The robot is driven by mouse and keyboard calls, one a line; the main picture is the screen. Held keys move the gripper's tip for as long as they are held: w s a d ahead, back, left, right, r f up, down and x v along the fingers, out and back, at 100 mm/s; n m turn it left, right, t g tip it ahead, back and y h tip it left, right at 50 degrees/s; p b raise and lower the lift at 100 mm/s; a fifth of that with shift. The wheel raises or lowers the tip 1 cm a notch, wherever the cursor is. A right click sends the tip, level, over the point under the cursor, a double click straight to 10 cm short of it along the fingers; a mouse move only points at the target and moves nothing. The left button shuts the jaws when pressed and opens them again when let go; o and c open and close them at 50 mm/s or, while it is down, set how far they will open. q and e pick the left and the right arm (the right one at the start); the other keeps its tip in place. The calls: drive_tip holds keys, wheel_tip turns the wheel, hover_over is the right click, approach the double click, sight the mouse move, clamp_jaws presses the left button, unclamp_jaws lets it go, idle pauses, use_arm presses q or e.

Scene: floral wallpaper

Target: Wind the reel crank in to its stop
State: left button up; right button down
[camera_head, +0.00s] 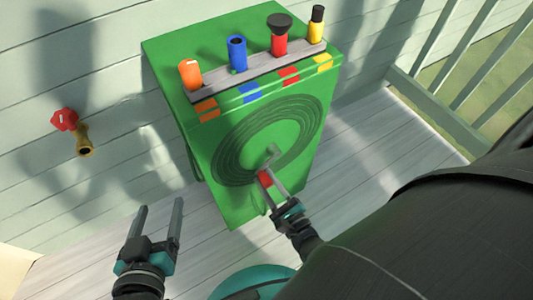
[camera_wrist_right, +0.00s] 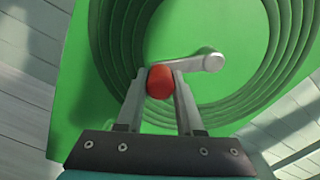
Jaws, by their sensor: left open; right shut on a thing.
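The reel is a green box (camera_head: 315,158) with a coiled dark green hose drawn in rings on its front face. The grey crank arm (camera_head: 270,153) sits at the middle of the coil, and its red knob (camera_head: 264,179) is at the lower left of the hub. In the right wrist view the crank arm (camera_wrist_right: 200,62) runs right from the red knob (camera_wrist_right: 160,82). My right gripper (camera_head: 268,180) is shut on the red knob, with a finger on each side. My left gripper (camera_head: 160,207) is open and empty, left of the box over the deck.
On top of the box a grey rack (camera_head: 258,70) holds an orange nozzle (camera_head: 190,73), a blue one (camera_head: 237,53), a red one (camera_head: 279,36) and a yellow one (camera_head: 316,25). A brass tap (camera_head: 83,141) with a red handle (camera_head: 64,119) is on the wall at left. A railing (camera_head: 455,60) stands at right.

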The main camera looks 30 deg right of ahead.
drive_tip(key=shift+s, duration=0.1)
drive_tip(key=c, duration=0.5)
unclamp_jaws()
drive_tip(key=shift+c, duration=0.2)
use_arm(q)
drive_tip(key=shift+s+a+f+g+y+p, duration=0.2)
drive_tip(key=shift+a+g+y+p, duration=0.1)
drive_tip(key=shift+a+g, duration=0.2)
drive_tip(key=shift+s+a+f+g+y+p, duration=0.1)
drive_tip(key=shift+a+f+g+y+p, duration=0.15)
drive_tip(key=shift+a+g, duration=0.2)
use_arm(e)
drive_tip(key=s, duration=1.5)
drive_tip(key=shift+d, duration=0.25)
use_arm(q)
drive_tip(key=shift+r, duration=0.1)
use_arm(e)
drive_tip(key=shift+s, duration=0.1)
